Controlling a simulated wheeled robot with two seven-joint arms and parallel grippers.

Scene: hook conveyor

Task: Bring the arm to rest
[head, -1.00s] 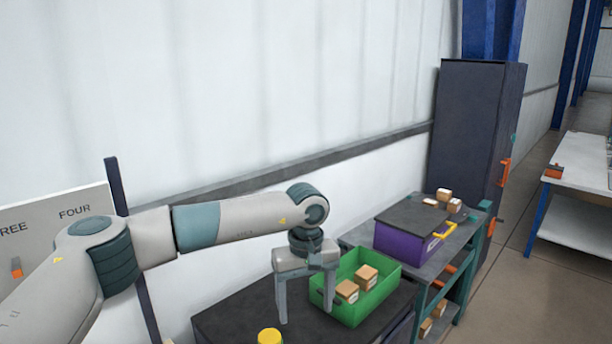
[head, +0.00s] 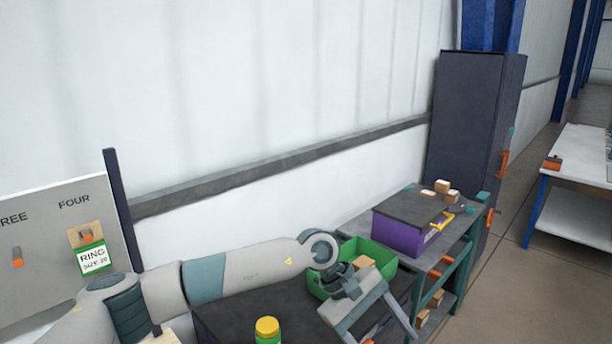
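My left arm comes in from the lower left and reaches across the dark table (head: 225,318). My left gripper (head: 375,330) is low at the table's right part, in front of the green bin (head: 385,256). Its two fingers are spread apart and point down to the right, with nothing seen between them, though the lower fingertip is near the picture's bottom edge. The gripper and wrist hide part of the bin. A wooden block (head: 363,262) shows inside the bin. My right gripper is not in view.
A yellow-lidded green jar (head: 267,329) stands on the table near my arm. A purple box (head: 400,233) and small blocks sit on the shelf unit behind the bin. A dark cabinet (head: 474,150) stands behind.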

